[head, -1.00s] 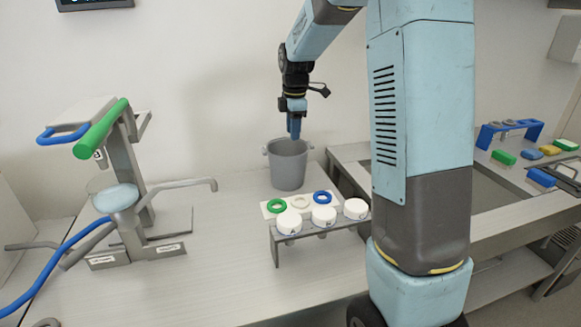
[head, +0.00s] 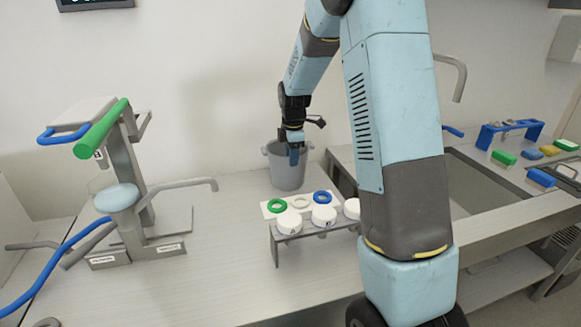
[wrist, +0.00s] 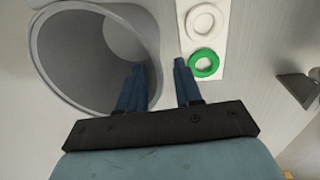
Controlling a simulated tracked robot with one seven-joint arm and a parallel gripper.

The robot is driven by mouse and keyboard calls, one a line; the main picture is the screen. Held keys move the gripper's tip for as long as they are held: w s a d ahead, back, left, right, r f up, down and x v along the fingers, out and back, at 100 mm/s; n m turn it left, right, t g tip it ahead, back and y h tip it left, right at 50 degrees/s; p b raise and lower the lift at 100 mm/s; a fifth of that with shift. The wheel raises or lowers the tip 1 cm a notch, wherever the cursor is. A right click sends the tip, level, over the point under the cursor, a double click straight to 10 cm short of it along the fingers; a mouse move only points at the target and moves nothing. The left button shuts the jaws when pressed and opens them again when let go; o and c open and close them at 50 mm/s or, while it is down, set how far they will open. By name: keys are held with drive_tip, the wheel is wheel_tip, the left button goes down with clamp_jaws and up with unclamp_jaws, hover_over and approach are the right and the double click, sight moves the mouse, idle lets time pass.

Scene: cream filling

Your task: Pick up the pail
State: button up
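The grey pail (head: 287,174) stands upright on the counter near the back wall. In the wrist view, its round mouth (wrist: 75,45) fills the upper left. My gripper (head: 294,156) points down at the near side of the pail's rim. In the wrist view, my gripper (wrist: 158,68) has its two blue fingers apart, with the rim passing between them. The left finger shows over the pail's mouth and the right finger shows outside the wall. I cannot tell whether either finger touches the wall.
A white strip with green, white and blue rings (head: 321,198) lies just in front of the pail. A rack with white-capped items (head: 289,224) stands nearer. A dispenser machine (head: 125,190) is at left, a sink (head: 480,180) at right.

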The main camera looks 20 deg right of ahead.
sight(291, 169)
drive_tip(key=f, duration=0.2)
drive_tip(key=w+f, duration=0.1)
drive_tip(key=f, duration=0.1)
drive_tip(key=shift+s, duration=0.1)
drive_tip(key=shift+c, duration=0.4)
clamp_jaws()
